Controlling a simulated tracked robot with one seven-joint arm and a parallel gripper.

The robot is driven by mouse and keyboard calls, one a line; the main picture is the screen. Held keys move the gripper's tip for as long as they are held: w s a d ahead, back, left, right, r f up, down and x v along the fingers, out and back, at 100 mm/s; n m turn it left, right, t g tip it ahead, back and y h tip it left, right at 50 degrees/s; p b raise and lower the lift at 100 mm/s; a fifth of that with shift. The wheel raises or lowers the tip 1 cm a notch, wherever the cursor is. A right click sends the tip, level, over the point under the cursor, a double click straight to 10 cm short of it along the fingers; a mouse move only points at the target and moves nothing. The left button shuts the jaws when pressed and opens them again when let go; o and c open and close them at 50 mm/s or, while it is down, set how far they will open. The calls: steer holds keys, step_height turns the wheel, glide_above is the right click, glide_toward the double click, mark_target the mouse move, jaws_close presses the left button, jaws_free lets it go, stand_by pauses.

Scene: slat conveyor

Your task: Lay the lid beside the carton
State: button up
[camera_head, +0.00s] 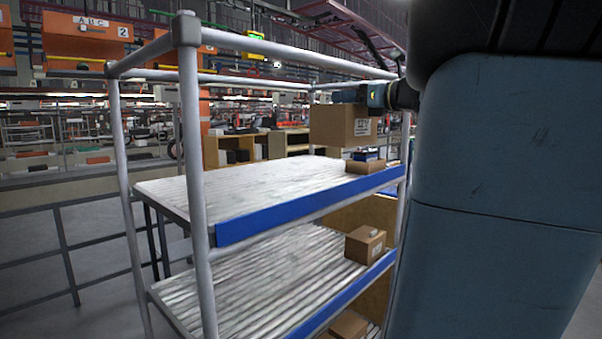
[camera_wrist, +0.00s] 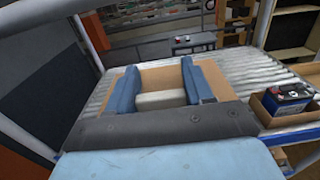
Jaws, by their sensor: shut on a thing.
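My gripper (camera_head: 368,96) is shut on the pale block-shaped handle (camera_wrist: 161,98) of the brown cardboard lid. Its two blue fingers (camera_wrist: 162,84) stand on either side of the handle in the wrist view. The lid (camera_head: 340,127) hangs in the air above the upper shelf in the head view. It also shows around the fingers in the wrist view (camera_wrist: 231,88). The open carton (camera_head: 366,167) sits on the upper shelf near its right end, below the lid. In the wrist view the carton (camera_wrist: 263,112) is right of the lid, with a blue and black battery (camera_wrist: 289,101) inside.
The upper slatted shelf (camera_head: 250,187) is bare left of the carton. It has a blue front edge (camera_head: 300,207) and grey posts (camera_head: 192,130) around it. A closed box (camera_head: 365,244) stands on the lower shelf (camera_head: 265,277).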

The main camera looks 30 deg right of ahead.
steer(key=w+a+f, duration=0.1)
steer(key=w+f, duration=1.2)
steer(key=shift+w, duration=0.4)
steer(key=o, duration=1.3)
steer(key=v, duration=1.2)
